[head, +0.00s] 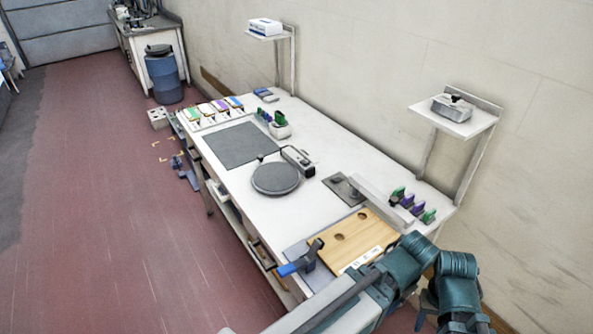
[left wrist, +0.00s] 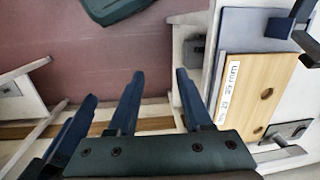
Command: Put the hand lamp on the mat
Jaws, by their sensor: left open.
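A tool with a blue handle and dark head, which looks like the hand lamp (head: 290,269), is at the table's front edge beside the wooden board. It also shows partly in the left wrist view (left wrist: 280,28), cut off at the top right. The mat, a flat dark grey square (head: 243,145), lies bare on the far part of the table. My left gripper (left wrist: 158,75) is open and empty in the left wrist view, above the floor beside the board's labelled edge. My left arm crosses the bottom of the head view; its fingers do not show there. My right gripper is not in view.
The wooden board (head: 350,235) has two holes and lies on a blue-grey sheet (left wrist: 237,30). A round grey disc (head: 276,179) and a black-and-silver device (head: 298,160) stand between board and mat. Coloured pieces (head: 412,205) stand at the right. Wall shelves (head: 470,127) overhang the back.

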